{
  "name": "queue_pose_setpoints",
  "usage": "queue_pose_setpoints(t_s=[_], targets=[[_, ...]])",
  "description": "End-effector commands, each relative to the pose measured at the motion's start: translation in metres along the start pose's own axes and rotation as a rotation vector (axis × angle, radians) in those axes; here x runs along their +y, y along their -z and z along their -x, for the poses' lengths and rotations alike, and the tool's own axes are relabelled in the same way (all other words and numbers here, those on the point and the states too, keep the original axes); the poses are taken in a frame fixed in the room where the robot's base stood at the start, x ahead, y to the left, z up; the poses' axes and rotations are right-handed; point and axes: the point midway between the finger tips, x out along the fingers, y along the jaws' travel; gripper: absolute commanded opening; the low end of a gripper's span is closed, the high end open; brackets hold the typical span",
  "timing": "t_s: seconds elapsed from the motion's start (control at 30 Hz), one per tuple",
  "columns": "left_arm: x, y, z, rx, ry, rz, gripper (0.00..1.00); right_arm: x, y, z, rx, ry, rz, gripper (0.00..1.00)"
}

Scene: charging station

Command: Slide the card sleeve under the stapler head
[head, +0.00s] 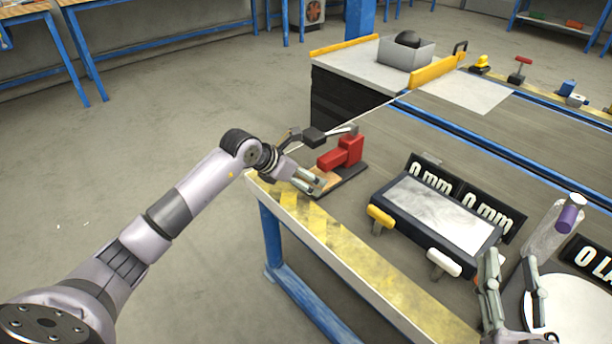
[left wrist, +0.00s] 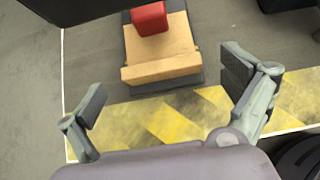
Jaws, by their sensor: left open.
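The red stapler (head: 347,151) stands on a dark base (head: 350,184) near the corner of the bench. The tan card sleeve (head: 326,180) lies on that base. In the left wrist view the sleeve (left wrist: 160,58) has a raised strip along its near edge, and the red stapler head (left wrist: 150,18) overlaps its far middle part. My left gripper (head: 310,184) is at the sleeve's near side. In the left wrist view its fingers (left wrist: 165,100) are spread wide, with the sleeve's near edge ahead between them, apart from both. My right gripper (head: 513,275) is open at the lower right.
A yellow-black striped strip (head: 330,240) runs along the bench's front edge. A dark device with a pale top (head: 437,213) stands right of the stapler.

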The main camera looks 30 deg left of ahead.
Motion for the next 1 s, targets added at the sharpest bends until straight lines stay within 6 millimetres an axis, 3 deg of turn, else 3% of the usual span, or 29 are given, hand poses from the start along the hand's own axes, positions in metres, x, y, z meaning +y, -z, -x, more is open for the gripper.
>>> queue_pose_setpoints(t_s=[0.3, 0.5, 1.0], targets=[[0.001, 0.001, 0.068, 0.002, -0.004, -0.004, 0.98, 0.001, 0.001, -0.001, 0.003, 0.0, 0.002, 0.4], [0.0, 0.001, 0.094, 0.001, -0.001, -0.002, 0.98, 0.001, 0.001, -0.001, 0.004, -0.001, 0.002, 0.4], [0.0, 0.0, 0.102, 0.001, 0.0, -0.001, 0.98, 0.001, 0.001, -0.001, 0.004, -0.001, 0.002, 0.4]])
